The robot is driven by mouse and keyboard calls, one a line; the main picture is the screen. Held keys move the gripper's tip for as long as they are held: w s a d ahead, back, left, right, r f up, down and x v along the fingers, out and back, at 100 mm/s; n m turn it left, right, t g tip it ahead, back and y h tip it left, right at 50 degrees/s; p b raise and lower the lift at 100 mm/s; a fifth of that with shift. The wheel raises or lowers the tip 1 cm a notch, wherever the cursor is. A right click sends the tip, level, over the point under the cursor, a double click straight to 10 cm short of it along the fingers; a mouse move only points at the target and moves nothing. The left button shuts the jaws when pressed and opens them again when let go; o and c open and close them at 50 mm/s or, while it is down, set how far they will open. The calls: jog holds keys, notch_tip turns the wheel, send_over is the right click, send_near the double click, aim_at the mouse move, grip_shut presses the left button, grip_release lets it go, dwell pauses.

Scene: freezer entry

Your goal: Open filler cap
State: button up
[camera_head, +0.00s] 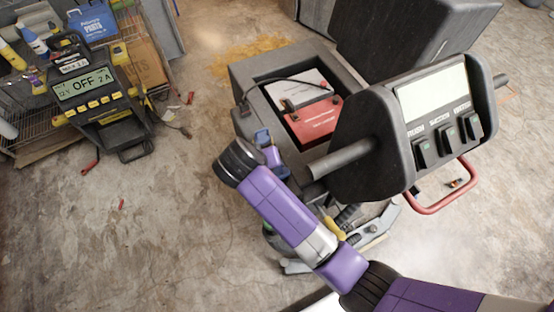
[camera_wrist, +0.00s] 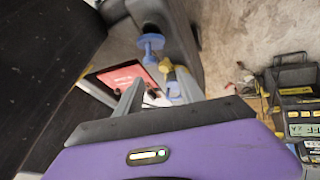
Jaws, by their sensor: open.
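A blue round cap (camera_wrist: 151,41), which looks like the filler cap, sits on the dark side of the floor machine (camera_wrist: 180,35) in the wrist view. A blue stem or strap hangs below it. In the head view a small blue part (camera_head: 262,137) shows at the machine's edge beside my wrist; I cannot tell whether it is the same cap. My gripper (camera_wrist: 161,80) is open, its two grey fingers pointing toward the cap and apart from it. Nothing is clearly held. In the head view my arm hides most of the gripper.
The machine's open bay holds a red-labelled battery (camera_head: 316,118). Its control console (camera_head: 415,125) with a grey handle (camera_head: 342,160) and a red bar (camera_head: 445,190) stands close to my arm. A charger (camera_head: 90,92) and a shelf are at left. Floor between is mostly clear.

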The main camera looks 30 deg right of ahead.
aim_at(279, 167)
jog(key=shift+m+g+h, duration=0.3)
jog(key=shift+g+h, duration=0.1)
jog(key=shift+g, duration=0.1)
jog(key=shift+s+d+x, duration=0.1)
jog(key=shift+d+x, duration=0.05)
jog(key=shift+x, duration=1.05)
jog(key=shift+s+d+x, duration=0.15)
jog(key=shift+x, duration=1.1)
jog(key=shift+s+d+x, duration=0.1)
jog(key=shift+x, duration=1.1)
jog(key=shift+r, duration=0.15)
grip_shut()
